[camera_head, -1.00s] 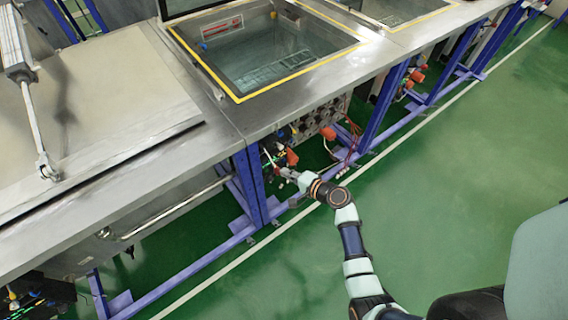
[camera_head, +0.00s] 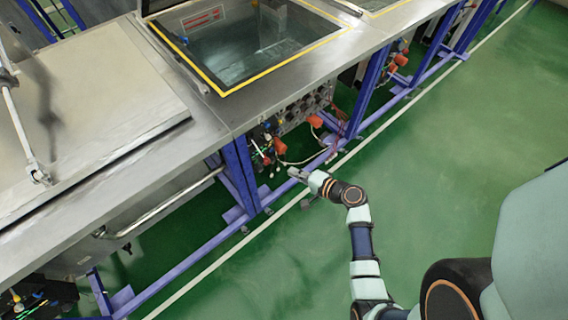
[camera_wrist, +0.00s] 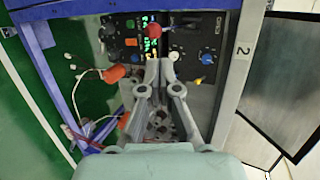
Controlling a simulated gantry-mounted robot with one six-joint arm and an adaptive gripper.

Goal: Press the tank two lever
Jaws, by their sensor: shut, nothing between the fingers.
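The control panel (camera_wrist: 185,25) under the tank fills the upper middle of the wrist view, with a "2" (camera_wrist: 239,51) on the frame beside it. I cannot tell which of these is the lever. My gripper (camera_wrist: 160,66) is shut and empty, its tips in front of the panel below the large red knob. In the head view my gripper (camera_head: 297,174) is apart from the panel, outside the bench's lower rail.
An open tank (camera_head: 250,45) with a yellow border is set in the steel bench above. A blue leg (camera_head: 240,175) and a lower rail (camera_head: 285,187) stand near my gripper. Loose cables and orange fittings (camera_wrist: 115,73) hang beside the panel. Green floor (camera_head: 440,150) is free at right.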

